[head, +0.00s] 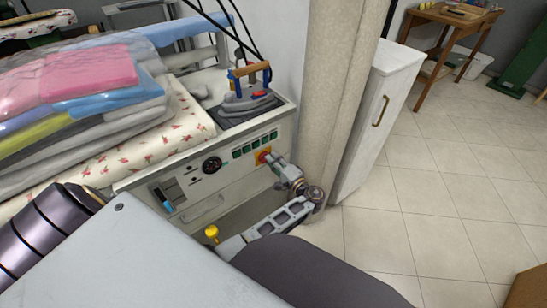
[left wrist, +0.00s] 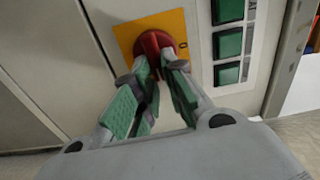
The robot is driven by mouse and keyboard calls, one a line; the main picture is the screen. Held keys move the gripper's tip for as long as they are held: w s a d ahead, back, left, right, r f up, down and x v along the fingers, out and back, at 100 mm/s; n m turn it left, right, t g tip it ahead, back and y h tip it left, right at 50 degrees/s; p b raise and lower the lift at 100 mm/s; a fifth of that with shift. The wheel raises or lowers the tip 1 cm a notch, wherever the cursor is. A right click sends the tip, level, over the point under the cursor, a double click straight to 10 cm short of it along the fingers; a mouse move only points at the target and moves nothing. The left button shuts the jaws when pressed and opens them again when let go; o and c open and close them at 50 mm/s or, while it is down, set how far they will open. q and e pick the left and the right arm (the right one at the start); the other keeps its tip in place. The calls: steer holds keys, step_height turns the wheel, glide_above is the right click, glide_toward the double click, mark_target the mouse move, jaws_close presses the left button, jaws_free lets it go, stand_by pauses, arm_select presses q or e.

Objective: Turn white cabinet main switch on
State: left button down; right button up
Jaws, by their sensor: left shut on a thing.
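The main switch is a red rotary knob on a yellow-orange plate (head: 261,154), set in the front panel (head: 225,180) of the off-white ironing cabinet. In the left wrist view the red knob (left wrist: 153,42) sits on its yellow plate (left wrist: 125,37), with a "0" mark to its right. My left gripper (head: 271,160) reaches the knob from the front. In the left wrist view its green-padded fingers (left wrist: 156,68) are shut on the knob from both sides. The fingers hide the knob's lower part, so I cannot tell its exact setting. My right gripper is not in view.
Green buttons (head: 254,143) sit beside the switch, with a round gauge (head: 212,165) to their left. An iron (head: 249,92) stands above, beside folded laundry (head: 90,85). A beige pillar (head: 335,80) and a tall white cupboard (head: 375,110) stand right. Tiled floor (head: 440,190) is clear.

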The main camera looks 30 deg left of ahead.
arm_select(q)
steer(key=shift+m, duration=0.4)
steer(key=c, duration=1.5)
jaws_free()
steer(key=shift+r, duration=0.1)
